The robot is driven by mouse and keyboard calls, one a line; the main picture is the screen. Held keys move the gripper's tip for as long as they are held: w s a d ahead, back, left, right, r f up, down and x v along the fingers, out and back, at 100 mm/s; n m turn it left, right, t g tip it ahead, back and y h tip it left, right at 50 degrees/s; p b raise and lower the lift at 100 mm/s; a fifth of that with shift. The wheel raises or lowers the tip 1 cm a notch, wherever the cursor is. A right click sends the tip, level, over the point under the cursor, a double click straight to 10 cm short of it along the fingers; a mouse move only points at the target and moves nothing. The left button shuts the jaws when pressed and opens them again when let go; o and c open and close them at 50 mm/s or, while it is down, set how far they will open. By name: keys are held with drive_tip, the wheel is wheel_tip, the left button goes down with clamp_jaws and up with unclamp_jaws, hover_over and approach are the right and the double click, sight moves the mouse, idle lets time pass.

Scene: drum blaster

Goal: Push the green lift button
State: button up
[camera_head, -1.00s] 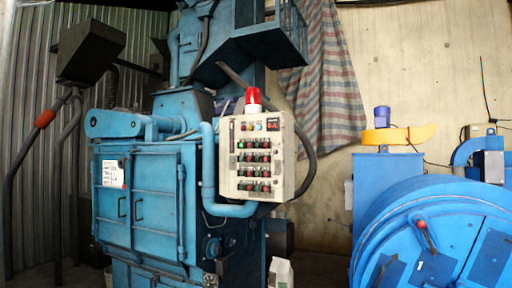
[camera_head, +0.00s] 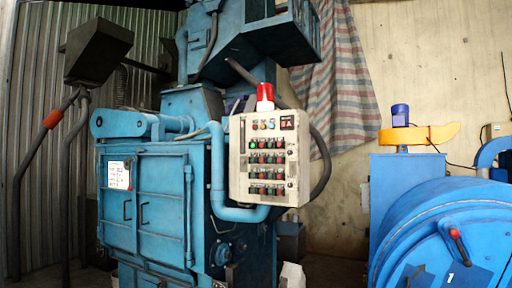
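A cream control panel (camera_head: 269,160) with a red beacon (camera_head: 265,97) on top is mounted on the blue blasting machine (camera_head: 145,210). Its face carries several rows of small green, red and dark buttons (camera_head: 267,158). Which green one is the lift button cannot be read at this size. The panel is upright, faces me at a slight angle, and nothing blocks it. My gripper is not in view.
A dark box on bent poles (camera_head: 97,50) stands at the left. A blue pipe (camera_head: 217,170) bends around the panel's left and lower edges. Dark floor (camera_head: 335,270) shows between machine and drum.

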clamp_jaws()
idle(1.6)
